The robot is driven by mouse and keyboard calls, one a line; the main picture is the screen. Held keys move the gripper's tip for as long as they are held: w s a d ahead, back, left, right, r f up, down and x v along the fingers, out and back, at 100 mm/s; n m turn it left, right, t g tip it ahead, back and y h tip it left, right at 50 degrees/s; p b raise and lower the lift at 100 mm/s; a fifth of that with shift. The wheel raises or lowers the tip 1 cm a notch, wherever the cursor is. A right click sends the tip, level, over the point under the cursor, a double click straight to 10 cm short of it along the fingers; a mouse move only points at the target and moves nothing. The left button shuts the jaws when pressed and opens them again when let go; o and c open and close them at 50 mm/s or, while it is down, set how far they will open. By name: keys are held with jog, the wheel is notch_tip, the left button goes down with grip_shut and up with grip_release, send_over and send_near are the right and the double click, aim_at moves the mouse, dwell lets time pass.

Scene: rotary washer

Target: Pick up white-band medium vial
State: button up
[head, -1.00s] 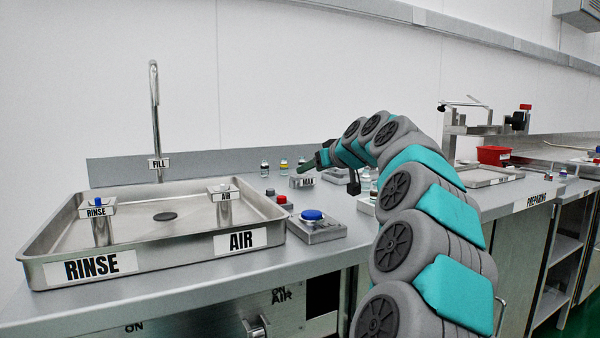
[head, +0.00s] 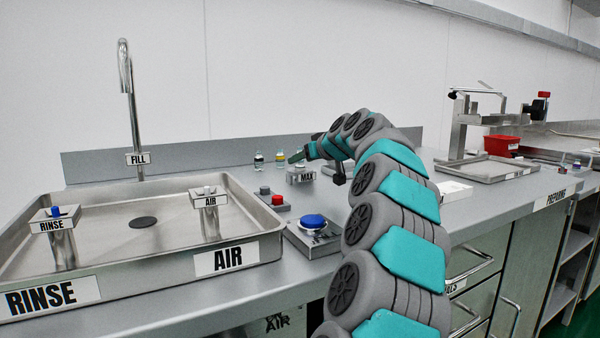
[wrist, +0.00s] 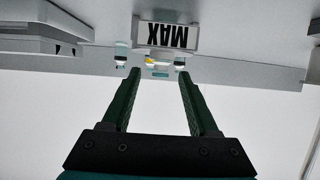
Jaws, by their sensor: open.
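Several small vials stand behind the MAX block (head: 301,177) at the back of the counter. In the head view one vial (head: 259,160) has a dark band and another (head: 280,158) a yellow one. The wrist view, upside down, shows a pale-topped vial (wrist: 121,53), the yellow-banded vial (wrist: 150,60) and a third vial (wrist: 179,64) past the MAX block (wrist: 167,36). Which one has the white band is too small to tell. My gripper (wrist: 158,75) is open with nothing between its fingers. In the head view its dark green fingers (head: 298,157) reach over beside the vials.
The metal sink (head: 140,221) with RINSE and AIR posts and a FILL tap (head: 128,110) is at the left. A blue button box (head: 313,232) and a red button (head: 278,200) stand in front of the vials. A stand with a tray (head: 485,170) is at the right.

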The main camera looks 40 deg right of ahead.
jog(key=shift+x, duration=1.15)
grip_shut()
